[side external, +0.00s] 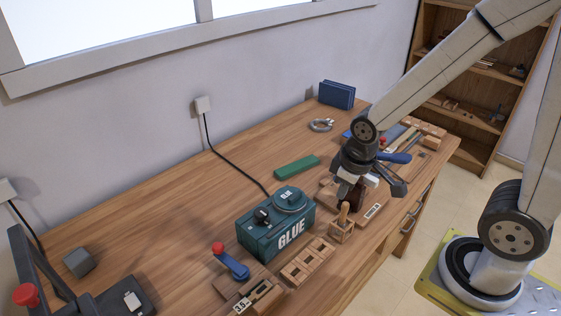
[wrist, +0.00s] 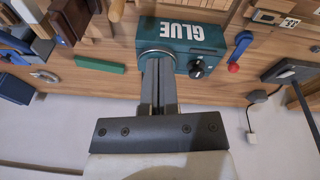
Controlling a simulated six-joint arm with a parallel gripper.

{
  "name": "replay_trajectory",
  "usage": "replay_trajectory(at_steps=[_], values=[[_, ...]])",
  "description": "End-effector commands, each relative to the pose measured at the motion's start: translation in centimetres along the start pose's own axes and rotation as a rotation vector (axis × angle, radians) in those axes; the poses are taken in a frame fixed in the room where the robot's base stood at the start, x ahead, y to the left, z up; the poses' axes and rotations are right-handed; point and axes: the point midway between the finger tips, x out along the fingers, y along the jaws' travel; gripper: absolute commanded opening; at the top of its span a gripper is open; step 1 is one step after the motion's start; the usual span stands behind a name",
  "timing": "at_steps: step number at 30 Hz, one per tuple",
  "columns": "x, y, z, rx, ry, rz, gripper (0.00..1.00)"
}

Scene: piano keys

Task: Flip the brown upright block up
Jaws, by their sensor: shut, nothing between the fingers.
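A dark brown piece (side external: 352,197), which looks like the brown upright block, stands on a wooden base (side external: 371,212) near the table's front edge. My gripper (side external: 346,189) points down right at it in the side view and hides part of it; I cannot tell whether they touch. In the wrist view the fingers of my gripper (wrist: 158,62) are together with nothing between them, in front of the green glue box (wrist: 190,40). I cannot make out the brown block surely in the wrist view.
The glue box (side external: 275,222) stands left of my gripper. A small wooden holder with a handle (side external: 342,228) is close in front. A green bar (side external: 297,167) lies behind. Blue-handled tools (side external: 393,157) crowd the right. The table's back left is mostly clear.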

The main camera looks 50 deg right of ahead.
Motion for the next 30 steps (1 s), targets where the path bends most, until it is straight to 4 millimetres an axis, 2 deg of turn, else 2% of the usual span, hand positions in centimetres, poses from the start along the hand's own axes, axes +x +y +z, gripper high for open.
replay_trajectory(at_steps=[21,30], values=[[1.0,4.9,-3.3,-1.078,-0.306,0.079,0.0],[1.1,6.5,-4.3,-1.34,-0.41,0.08,0.0]])
